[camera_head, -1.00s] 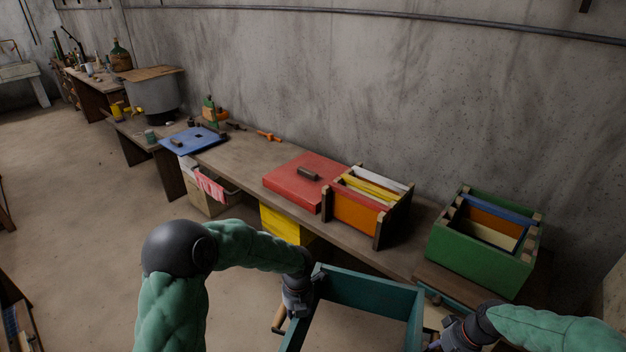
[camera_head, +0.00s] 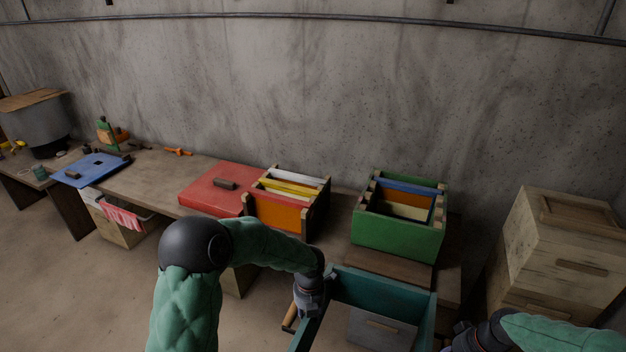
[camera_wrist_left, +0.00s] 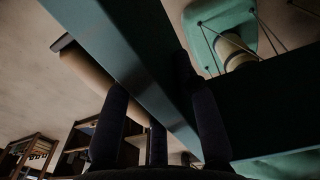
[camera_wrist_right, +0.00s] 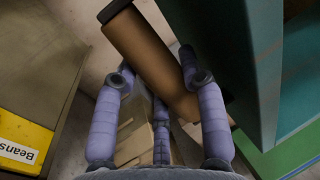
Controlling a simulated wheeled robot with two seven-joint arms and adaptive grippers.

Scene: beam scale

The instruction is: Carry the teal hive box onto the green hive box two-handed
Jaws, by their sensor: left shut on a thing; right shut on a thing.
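The teal hive box (camera_head: 385,287) is an open box at the bottom of the head view, in front of the bench. My left gripper (camera_head: 310,298) is shut on its left side, beside a wooden handle (camera_head: 290,318). The box wall (camera_wrist_left: 120,60) crosses the left wrist view between the fingers (camera_wrist_left: 155,125). My right gripper (camera_head: 462,338) is at the box's right side, partly cut off. The right wrist view shows its fingers (camera_wrist_right: 160,110) around a wooden handle (camera_wrist_right: 150,55) beside the teal wall (camera_wrist_right: 232,50). The green hive box (camera_head: 395,238) stands on the bench beyond, with frames inside.
Left of the green box, an orange box with frames (camera_head: 275,213) and a red lid (camera_head: 215,190) stand on the bench (camera_head: 140,180). A pale wooden box stack (camera_head: 560,250) stands at the right. A grey panel (camera_head: 380,332) shows through the teal box's open interior.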

